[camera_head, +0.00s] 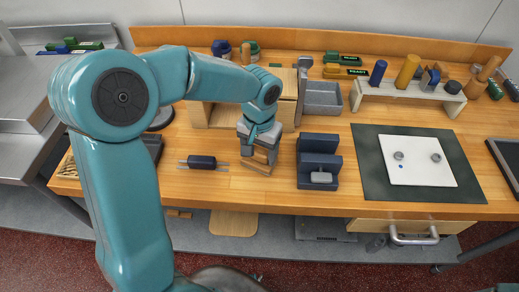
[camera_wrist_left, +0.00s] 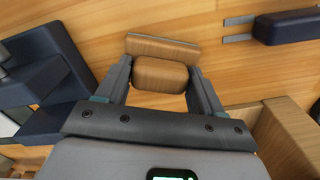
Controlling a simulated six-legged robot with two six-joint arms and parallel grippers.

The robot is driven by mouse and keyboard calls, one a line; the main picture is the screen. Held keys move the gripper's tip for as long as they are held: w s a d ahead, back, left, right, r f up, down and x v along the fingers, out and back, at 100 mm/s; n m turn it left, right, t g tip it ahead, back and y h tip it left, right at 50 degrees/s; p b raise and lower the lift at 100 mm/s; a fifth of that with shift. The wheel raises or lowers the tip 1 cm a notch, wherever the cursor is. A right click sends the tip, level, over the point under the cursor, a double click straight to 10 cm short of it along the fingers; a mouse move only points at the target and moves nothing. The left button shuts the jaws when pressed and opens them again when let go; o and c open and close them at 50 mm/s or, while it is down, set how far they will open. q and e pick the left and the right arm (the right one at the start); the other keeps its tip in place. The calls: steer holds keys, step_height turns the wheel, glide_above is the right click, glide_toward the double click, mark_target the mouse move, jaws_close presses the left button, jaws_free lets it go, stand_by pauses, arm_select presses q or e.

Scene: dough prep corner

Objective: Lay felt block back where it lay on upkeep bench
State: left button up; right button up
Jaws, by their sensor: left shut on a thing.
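My left gripper (camera_head: 262,152) points down over the front middle of the wooden bench (camera_head: 225,187). It is shut on a brown, wood-coloured block, which I take to be the felt block (camera_head: 258,166). In the left wrist view the gripper (camera_wrist_left: 160,70) has a finger at each side of the felt block (camera_wrist_left: 160,76), and a wider brown bar shows just beyond the fingertips. The block is low over the bench or on it; I cannot tell whether it touches. My right gripper is not in view.
A navy stepped holder (camera_head: 318,160) stands just right of the gripper. A dark roller-like tool (camera_head: 202,162) lies to the left. A wooden box (camera_head: 222,115) and a grey tray (camera_head: 321,97) stand behind. A dark mat with a white plate (camera_head: 417,165) is at the right.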

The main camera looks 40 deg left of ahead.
mark_target(259, 151)
arm_select(q)
steer(key=o, duration=1.2)
steer(key=shift+f, duration=0.1)
steer(key=shift+c, duration=0.2)
step_height(259, 151, up, 12)
steer(key=shift+r+p, duration=0.2)
steer(key=shift+p, duration=0.2)
steer(key=shift+s+f, duration=0.1)
steer(key=shift+s, duration=0.05)
